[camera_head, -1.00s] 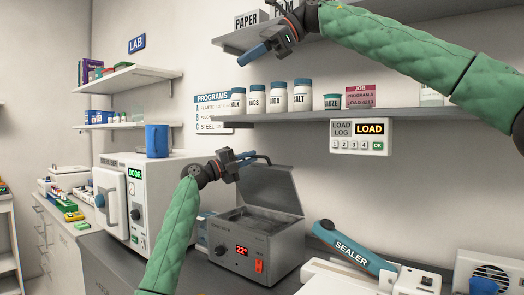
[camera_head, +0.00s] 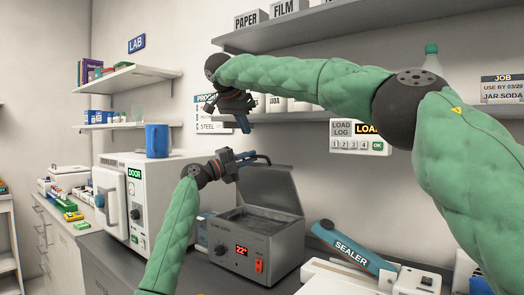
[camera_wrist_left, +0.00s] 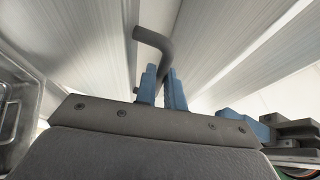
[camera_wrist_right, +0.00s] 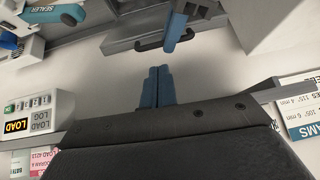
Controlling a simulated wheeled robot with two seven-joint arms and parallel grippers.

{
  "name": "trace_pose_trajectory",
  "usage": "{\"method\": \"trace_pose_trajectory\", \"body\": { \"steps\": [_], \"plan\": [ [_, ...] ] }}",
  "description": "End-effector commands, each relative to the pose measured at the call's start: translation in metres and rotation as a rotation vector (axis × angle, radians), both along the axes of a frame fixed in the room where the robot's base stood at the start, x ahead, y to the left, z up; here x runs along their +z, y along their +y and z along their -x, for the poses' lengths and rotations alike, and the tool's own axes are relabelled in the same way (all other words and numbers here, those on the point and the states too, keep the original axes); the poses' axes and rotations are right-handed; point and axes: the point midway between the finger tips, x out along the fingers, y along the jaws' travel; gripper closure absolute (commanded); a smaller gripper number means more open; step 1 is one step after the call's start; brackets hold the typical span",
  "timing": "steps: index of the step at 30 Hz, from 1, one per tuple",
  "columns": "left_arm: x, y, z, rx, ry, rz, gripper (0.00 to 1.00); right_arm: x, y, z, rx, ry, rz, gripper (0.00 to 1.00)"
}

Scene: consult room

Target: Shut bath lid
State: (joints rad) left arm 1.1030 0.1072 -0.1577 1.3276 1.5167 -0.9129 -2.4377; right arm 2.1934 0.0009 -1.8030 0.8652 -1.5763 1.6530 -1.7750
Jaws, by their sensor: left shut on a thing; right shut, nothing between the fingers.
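The bath (camera_head: 222,262) is a grey metal box with a red display reading 22 and an orange switch. Its lid (camera_head: 272,192) stands raised, hinged at the back, and the basin is open. My left gripper (camera_head: 250,159) is shut on the dark bent lid handle (camera_head: 265,157) at the lid's upper edge; the left wrist view shows the handle (camera_wrist_left: 152,38) between the blue fingers (camera_wrist_left: 163,88). My right gripper (camera_head: 243,124) is shut and empty, above the left one; its closed fingers show in the right wrist view (camera_wrist_right: 157,87).
A white oven-like device (camera_head: 157,190) with a blue mug (camera_head: 157,141) on top stands left of the bath. A sealer (camera_head: 350,250) lies to the right. A shelf (camera_head: 312,116) with jars and a LOAD panel (camera_head: 342,139) hang behind; my right arm covers part of them.

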Motion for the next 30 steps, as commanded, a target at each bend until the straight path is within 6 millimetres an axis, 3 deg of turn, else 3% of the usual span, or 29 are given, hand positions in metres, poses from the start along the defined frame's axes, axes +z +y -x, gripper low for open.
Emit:
{"method": "trace_pose_trajectory", "body": {
  "steps": [8, 21, 30],
  "plan": [
    [-0.002, 0.0, -0.001, 0.001, 0.002, -0.001, 1.0, -0.007, -0.023, -0.011, -0.04, 0.013, 0.059, 1.0],
    [-0.002, 0.0, -0.001, 0.001, 0.002, -0.001, 1.0, -0.06, -0.047, -0.044, -0.041, 0.012, 0.057, 1.0],
    [-0.002, 0.0, -0.001, 0.001, 0.002, -0.001, 1.0, -0.076, -0.053, -0.054, -0.039, 0.011, 0.056, 1.0]
  ]
}}
